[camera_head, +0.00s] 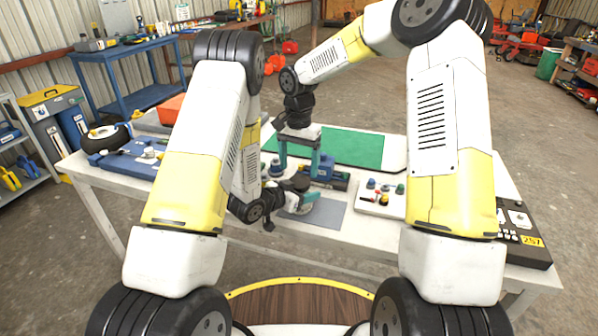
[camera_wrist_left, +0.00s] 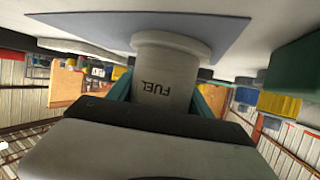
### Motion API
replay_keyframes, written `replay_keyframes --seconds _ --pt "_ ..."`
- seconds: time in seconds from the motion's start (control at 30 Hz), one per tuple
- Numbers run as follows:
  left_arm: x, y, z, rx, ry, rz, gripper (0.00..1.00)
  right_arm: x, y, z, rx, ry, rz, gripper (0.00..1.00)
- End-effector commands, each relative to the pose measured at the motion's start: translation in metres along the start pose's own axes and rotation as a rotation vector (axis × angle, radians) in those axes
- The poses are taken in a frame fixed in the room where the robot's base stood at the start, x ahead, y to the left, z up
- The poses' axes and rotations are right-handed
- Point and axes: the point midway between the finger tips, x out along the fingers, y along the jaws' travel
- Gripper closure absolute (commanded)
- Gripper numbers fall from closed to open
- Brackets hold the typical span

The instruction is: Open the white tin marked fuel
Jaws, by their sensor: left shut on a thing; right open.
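The white tin marked FUEL (camera_wrist_left: 165,80) stands on a grey-blue mat (camera_wrist_left: 75,24), with its lettering inverted in the left wrist view. In the head view the tin (camera_head: 298,209) is small and mostly covered by my left gripper. My left gripper (camera_head: 303,198) is shut on the tin's body from the side, a teal finger on either side of it. The tin's top is hidden from the wrist camera. My right gripper (camera_head: 298,168) points down above and behind the tin, teal fingers apart and empty.
The white table holds a green mat (camera_head: 352,148), a blue tool (camera_head: 322,172) behind the grippers, a white panel with coloured knobs (camera_head: 381,198) to the right, and a dark box marked 257 (camera_head: 525,238). A blue case (camera_head: 125,158) lies left.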

Motion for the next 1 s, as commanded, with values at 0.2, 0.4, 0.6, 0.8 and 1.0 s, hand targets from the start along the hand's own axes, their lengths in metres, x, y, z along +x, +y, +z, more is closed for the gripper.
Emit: replay_keyframes --seconds 0.2,0.4,0.6,0.8,1.0 --pt "0.000 0.000 0.000 0.001 0.001 0.000 1.00 -0.024 0.000 -0.001 0.198 0.000 -0.001 0.23" --pt "0.000 0.000 0.000 0.001 0.001 0.000 1.00 -0.018 0.001 0.000 0.265 -0.002 0.003 0.23" --pt "0.000 0.000 0.000 0.001 0.001 0.000 1.00 0.013 0.001 0.000 0.263 -0.002 0.003 0.23" --pt "0.000 0.000 0.000 0.001 0.001 0.000 1.00 0.039 0.000 0.000 0.262 -0.001 0.001 0.23" --pt "0.000 0.000 0.000 0.001 0.001 0.000 1.00 0.049 0.000 0.000 0.262 0.000 0.001 0.23"
